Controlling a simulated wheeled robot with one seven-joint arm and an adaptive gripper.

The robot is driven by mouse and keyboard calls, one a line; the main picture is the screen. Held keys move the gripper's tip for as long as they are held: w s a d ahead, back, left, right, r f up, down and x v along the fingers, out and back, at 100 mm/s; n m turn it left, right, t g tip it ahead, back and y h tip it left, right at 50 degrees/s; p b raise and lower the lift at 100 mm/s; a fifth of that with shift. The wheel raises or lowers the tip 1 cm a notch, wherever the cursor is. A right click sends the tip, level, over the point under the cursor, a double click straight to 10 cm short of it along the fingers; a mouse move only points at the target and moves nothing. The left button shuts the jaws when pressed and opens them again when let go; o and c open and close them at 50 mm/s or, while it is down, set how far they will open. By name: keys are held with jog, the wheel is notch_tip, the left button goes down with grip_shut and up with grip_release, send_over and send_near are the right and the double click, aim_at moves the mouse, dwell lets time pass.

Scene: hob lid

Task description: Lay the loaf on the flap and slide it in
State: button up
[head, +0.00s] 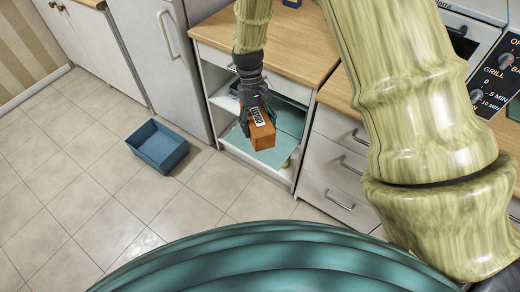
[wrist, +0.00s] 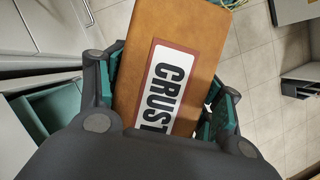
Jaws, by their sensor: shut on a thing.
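The loaf (head: 263,135) is an orange-brown block with a white label reading CRUST. My gripper (head: 256,106) is shut on it and holds it in the air in front of the open cabinet (head: 238,143). In the wrist view the loaf (wrist: 185,32) lies between the two green-padded fingers, its near end hidden by my gripper's body. Behind the loaf in the head view, teal panels (head: 290,122) show inside the cabinet. They may include the flap, but my gripper and the loaf cover part of them and I cannot tell for sure.
A blue open crate (head: 160,147) stands on the tiled floor to the left. White drawers (head: 338,170) are right of the cabinet, under a wooden worktop (head: 285,42). A tall white unit (head: 172,60) stands left. The floor in front is clear.

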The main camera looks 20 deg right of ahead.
jog(key=w+d+f+n+t+h+b, duration=0.2)
jog(key=w+f+n+t+b, duration=0.1)
jog(key=w+f+n+b, duration=0.55)
jog(key=w+d+f+n+t+h+b, duration=0.1)
jog(key=w+f+n+t+h+b, duration=0.15)
jog(key=f+n+b, duration=0.7)
jog(key=a+f+n+t+y+p, duration=0.15)
jog(key=a+n+y, duration=0.35)
jog(key=n, duration=0.8)
jog(key=a+f+n+t+y+p, duration=0.1)
jog(key=a+f+n+y+p, duration=0.15)
jog(key=a+n, duration=0.75)
jog(key=w+d+p, duration=0.1)
jog(key=w+d, duration=0.1)
jog(key=d, duration=0.3)
jog(key=w+d+f+n+p, duration=0.1)
jog(key=w+d, duration=0.1)
jog(key=d, duration=0.4)
jog(key=w+d+f+n+p, duration=0.1)
jog(key=w+d, duration=0.1)
jog(key=d, duration=0.3)
jog(key=shift+w+d, duration=0.1)
jog(key=shift+d, duration=0.3)
jog(key=shift+d+f, duration=0.1)
jog(key=shift+f, duration=1.75)
jog(key=o, duration=1.6)
